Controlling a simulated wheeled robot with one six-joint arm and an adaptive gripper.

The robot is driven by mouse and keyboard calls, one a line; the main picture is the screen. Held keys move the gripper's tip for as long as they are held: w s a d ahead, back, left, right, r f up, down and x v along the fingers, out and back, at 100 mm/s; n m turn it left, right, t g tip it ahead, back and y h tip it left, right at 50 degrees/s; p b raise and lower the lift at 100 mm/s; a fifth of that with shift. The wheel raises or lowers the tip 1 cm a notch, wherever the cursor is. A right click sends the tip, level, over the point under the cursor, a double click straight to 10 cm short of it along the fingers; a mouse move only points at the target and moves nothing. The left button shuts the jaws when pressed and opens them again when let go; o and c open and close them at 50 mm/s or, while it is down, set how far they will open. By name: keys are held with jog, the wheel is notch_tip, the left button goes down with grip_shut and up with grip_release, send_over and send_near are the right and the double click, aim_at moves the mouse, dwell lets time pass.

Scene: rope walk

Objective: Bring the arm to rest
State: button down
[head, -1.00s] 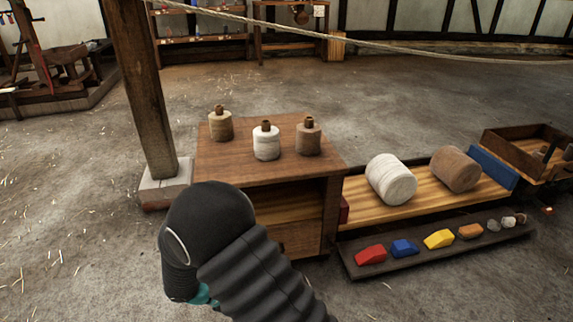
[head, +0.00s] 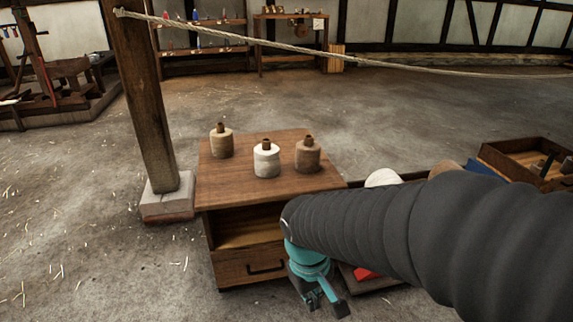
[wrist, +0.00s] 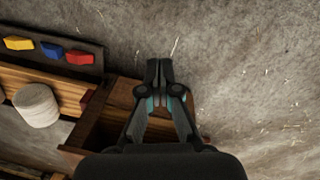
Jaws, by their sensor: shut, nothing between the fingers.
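My gripper (head: 323,301) hangs low in front of the right side of the wooden cabinet (head: 232,188), pointing down toward the floor. My dark, ribbed arm crosses the right half of the head view. In the wrist view my gripper (wrist: 159,62) is shut and empty, its fingertips together over bare floor. The cabinet's open compartment (wrist: 100,135) shows below and left of the fingers there. I cannot tell the exact gap between gripper and cabinet.
Three spools, one white (head: 266,161), stand on the cabinet top. A wooden post (head: 150,100) rises at left, with a rope (head: 350,62) running right from it. Beside the cabinet lie a white roll (wrist: 37,104) and red (wrist: 80,57), blue and yellow blocks.

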jog(key=s+d+r+m+t+y+p, duration=0.1)
jog(key=s+d+r+m+t, duration=0.4)
jog(key=d+r, duration=0.5)
notch_tip(320, 180, up, 4)
jog(key=shift+s+d+r+m+p, duration=0.1)
jog(key=shift+s+d+m+p, duration=0.2)
jog(key=shift+s+p, duration=0.4)
jog(key=shift+w, duration=0.1)
